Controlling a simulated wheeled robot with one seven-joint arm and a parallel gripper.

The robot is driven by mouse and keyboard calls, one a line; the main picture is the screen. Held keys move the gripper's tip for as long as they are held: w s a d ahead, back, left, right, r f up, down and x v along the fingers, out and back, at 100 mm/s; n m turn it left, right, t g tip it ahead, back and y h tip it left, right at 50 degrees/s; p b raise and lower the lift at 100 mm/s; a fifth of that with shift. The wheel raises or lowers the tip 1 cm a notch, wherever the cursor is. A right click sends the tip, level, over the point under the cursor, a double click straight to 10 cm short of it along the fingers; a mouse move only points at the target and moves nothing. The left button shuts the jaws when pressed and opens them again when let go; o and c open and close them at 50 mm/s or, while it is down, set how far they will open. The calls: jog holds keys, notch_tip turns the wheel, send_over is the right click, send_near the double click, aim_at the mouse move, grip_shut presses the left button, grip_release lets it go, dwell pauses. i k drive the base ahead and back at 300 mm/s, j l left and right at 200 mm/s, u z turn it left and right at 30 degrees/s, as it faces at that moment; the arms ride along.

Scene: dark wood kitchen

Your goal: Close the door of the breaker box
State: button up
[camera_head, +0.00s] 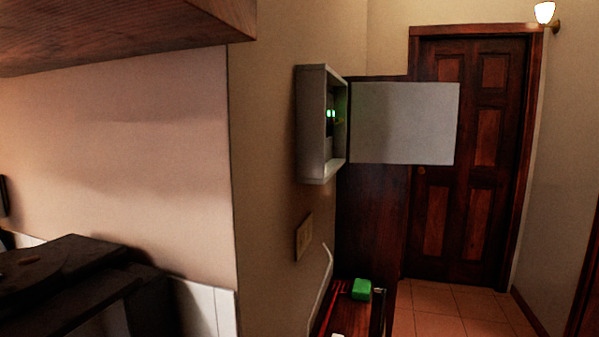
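The breaker box (313,128) is a grey metal box fixed to the beige wall, left of the picture's right half. Its front is open, and small green lights (331,114) show inside. Its door (404,123) is a flat light-grey panel standing wide open, swung out to the right from the box's far edge. My gripper is not in this view, so its place relative to the door cannot be told.
A wall plate (303,237) sits below the box. A narrow dark red surface (341,309) under it holds a green block (361,289). A dark stove-like appliance (65,272) is at lower left, with a wooden cabinet (120,32) above. A closed wooden door (468,160) stands behind tiled floor (450,306).

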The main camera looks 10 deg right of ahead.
aim_at(391, 122)
jog(key=i+l+z, duration=0.1)
jog(key=z, duration=0.5)
jog(key=i+z, duration=0.35)
jog(key=i, duration=0.15)
jog(key=i+j+z, duration=0.1)
jog(key=i+z, duration=0.25)
jog(key=i, duration=0.2)
